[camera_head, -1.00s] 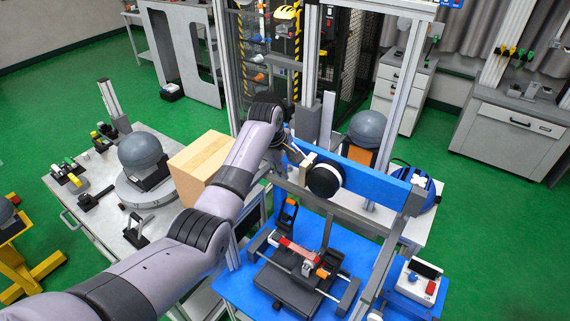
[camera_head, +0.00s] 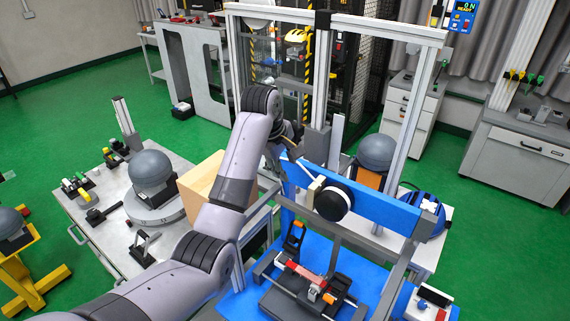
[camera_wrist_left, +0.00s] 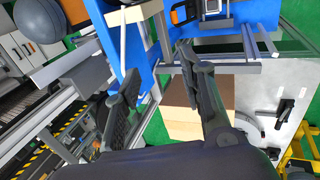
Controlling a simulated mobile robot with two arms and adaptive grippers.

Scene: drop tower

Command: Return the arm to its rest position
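My left arm comes in from the lower left of the head view. Its gripper (camera_head: 292,152) is beside the blue crossbeam (camera_head: 381,202) of the drop tower, near the black-and-white round part (camera_head: 332,201); it is small and partly hidden there. In the left wrist view the two dark fingers of this gripper (camera_wrist_left: 160,62) stand well apart with nothing held between them. The blue beam and a thin light rod (camera_wrist_left: 122,38) show close to the fingers. Whether they touch the tower cannot be told. My right gripper is in neither view.
A cardboard box (camera_head: 205,187) and a grey dome (camera_head: 150,168) on a round plate stand on the left table. The tower's metal frame (camera_head: 413,100) rises close to the arm. A blue base (camera_head: 352,262) with a clamp fixture (camera_head: 312,288) lies below. Green floor is open at left.

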